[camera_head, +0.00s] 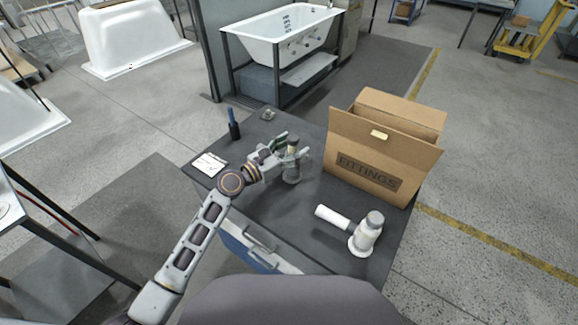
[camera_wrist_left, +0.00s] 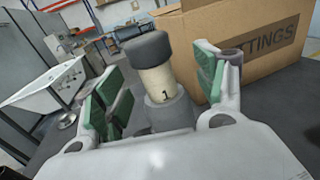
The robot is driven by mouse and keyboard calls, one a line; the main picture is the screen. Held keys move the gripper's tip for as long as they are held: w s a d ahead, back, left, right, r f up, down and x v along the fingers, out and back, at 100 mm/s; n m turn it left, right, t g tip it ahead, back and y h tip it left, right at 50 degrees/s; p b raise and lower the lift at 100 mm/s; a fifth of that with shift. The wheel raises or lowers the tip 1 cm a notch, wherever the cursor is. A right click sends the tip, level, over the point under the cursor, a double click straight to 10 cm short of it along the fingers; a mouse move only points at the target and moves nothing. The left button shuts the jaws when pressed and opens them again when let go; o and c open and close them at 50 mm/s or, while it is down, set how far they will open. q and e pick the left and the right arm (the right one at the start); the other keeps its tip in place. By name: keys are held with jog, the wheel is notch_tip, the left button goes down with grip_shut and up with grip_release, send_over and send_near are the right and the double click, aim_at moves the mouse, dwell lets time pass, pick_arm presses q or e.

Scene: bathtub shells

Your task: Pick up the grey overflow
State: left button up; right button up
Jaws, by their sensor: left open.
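A grey fitting, which looks like the grey overflow (camera_head: 292,175), stands upright on the dark table top. In the left wrist view the grey overflow (camera_wrist_left: 168,112) has a dark grey cap, a cream neck marked "1" and a grey lower body. My left gripper (camera_head: 290,149) reaches it from the left. In the left wrist view my left gripper (camera_wrist_left: 160,88) is open, with green-padded fingers on either side of the neck and gaps visible beside it. The foot of the overflow is hidden by the gripper body. My right gripper is out of view.
A cardboard box marked FITTINGS (camera_head: 372,158) stands open just right of the overflow. A white fitting with a side pipe (camera_head: 363,238) is at the table's front right. A white card (camera_head: 209,165), a dark holder with a blue item (camera_head: 234,130) and a small metal part (camera_head: 268,115) lie left and behind.

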pick_arm(q)
jog(key=c, duration=1.5)
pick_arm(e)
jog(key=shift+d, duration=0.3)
